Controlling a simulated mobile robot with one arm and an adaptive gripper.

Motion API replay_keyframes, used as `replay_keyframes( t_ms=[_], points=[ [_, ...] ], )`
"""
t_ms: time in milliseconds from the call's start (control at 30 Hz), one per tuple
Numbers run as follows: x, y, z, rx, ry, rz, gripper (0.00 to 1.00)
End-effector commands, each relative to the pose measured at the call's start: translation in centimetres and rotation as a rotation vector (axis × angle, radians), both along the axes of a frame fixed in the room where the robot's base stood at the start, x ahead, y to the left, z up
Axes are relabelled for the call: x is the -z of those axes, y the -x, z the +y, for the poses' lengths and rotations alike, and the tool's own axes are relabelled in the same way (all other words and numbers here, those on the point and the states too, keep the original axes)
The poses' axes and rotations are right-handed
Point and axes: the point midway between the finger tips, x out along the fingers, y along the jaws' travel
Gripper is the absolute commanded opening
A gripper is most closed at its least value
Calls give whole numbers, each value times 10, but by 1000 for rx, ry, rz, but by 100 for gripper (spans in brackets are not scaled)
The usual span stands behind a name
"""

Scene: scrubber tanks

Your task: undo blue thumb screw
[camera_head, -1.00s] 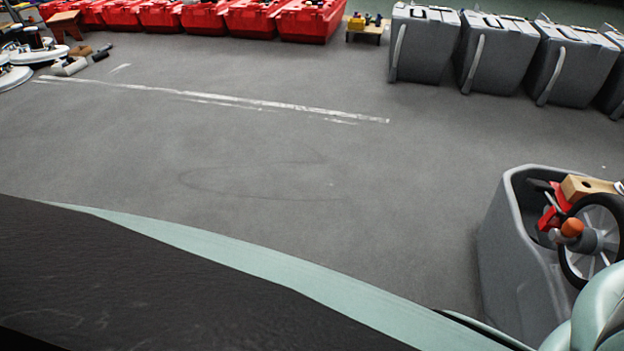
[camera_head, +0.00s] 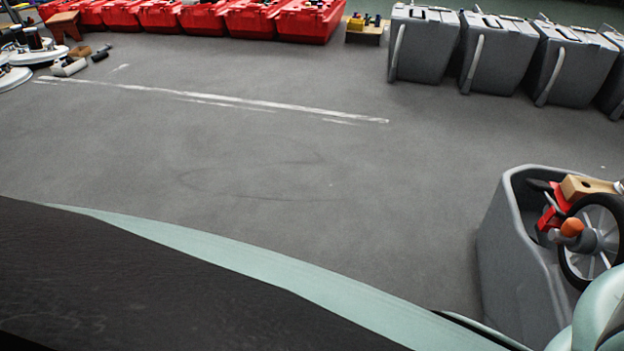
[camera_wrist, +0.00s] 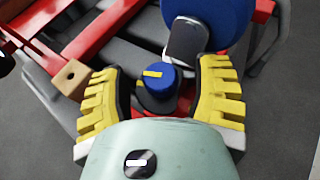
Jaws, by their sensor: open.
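The blue thumb screw (camera_wrist: 157,75) shows in the wrist view as a round blue cap with a yellow bar on top, set on a dark base. My gripper (camera_wrist: 162,82) is open, with one yellow ribbed finger to the left of the screw and one to the right. The screw lies between the fingers, and a gap shows on both sides. My gripper is not seen in the head view, and neither is the screw.
A larger blue round part (camera_wrist: 222,18) with a grey plate (camera_wrist: 188,42) sits just beyond the screw. Red bars (camera_wrist: 88,38) and a wooden block (camera_wrist: 71,78) lie to the left. In the head view, a grey tank (camera_head: 512,255) holds a spoked wheel (camera_head: 595,240).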

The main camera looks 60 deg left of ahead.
Motion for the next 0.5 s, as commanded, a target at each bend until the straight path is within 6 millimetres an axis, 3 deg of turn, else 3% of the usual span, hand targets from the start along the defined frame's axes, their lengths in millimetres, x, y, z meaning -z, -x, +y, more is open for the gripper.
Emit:
replay_keyframes(
  t_ms=[267, 500],
  points=[
    [-2, 3, 0, 3, 1, -3, 63],
    [-11, 26, 3, 6, 4, -1, 63]
  ],
)
